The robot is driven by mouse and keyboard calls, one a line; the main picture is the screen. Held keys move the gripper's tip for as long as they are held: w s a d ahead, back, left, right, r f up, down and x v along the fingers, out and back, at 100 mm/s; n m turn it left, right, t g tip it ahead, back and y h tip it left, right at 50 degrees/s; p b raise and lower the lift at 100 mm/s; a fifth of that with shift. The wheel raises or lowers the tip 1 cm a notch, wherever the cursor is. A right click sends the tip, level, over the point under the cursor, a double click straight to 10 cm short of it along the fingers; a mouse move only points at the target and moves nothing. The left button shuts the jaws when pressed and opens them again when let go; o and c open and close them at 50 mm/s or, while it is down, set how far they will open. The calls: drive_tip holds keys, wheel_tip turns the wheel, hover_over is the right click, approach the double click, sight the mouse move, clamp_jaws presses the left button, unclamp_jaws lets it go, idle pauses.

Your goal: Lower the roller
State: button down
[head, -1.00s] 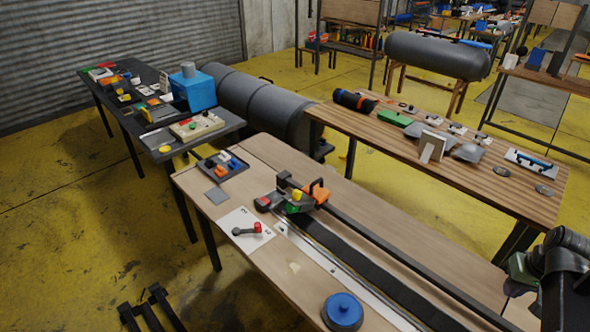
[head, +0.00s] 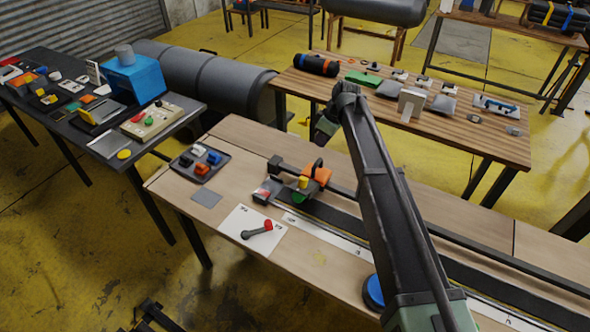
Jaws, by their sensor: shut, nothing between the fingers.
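The seaming carriage (head: 311,180) sits at the far left end of the dark rail on the wooden bench. It has an orange block, a black loop handle and a green and yellow part. I cannot make out a separate roller on it. A lever (head: 257,231) with a red knob lies on a white marked plate (head: 238,219) in front of the carriage, with the red end to the right. My gripper (head: 317,138) is small and dark at the far end of my arm. It is shut and empty, above and behind the carriage, apart from it.
A tray (head: 186,172) of small coloured blocks and a grey square (head: 206,198) lie left of the carriage. A blue round lid (head: 374,290) is partly hidden by my arm. A second wooden table (head: 450,125) with small parts stands behind. A dark table (head: 60,120) stands left.

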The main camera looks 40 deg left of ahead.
drive_tip(key=b, duration=1.1)
hover_over(303, 178)
drive_tip(key=w, duration=0.2)
drive_tip(key=f, duration=1.1)
drive_tip(key=shift+w+d+f, duration=0.15)
drive_tip(key=shift+w, duration=0.05)
drive_tip(key=shift+s+d+f+b, duration=0.1)
drive_tip(key=shift+s+f+b, duration=0.3)
drive_tip(key=shift+f+b, duration=0.2)
drive_tip(key=shift+s+d+f+b, duration=0.1)
drive_tip(key=shift+s+f+b, duration=0.25)
drive_tip(key=shift+f+b, duration=0.2)
drive_tip(key=shift+r, duration=0.1)
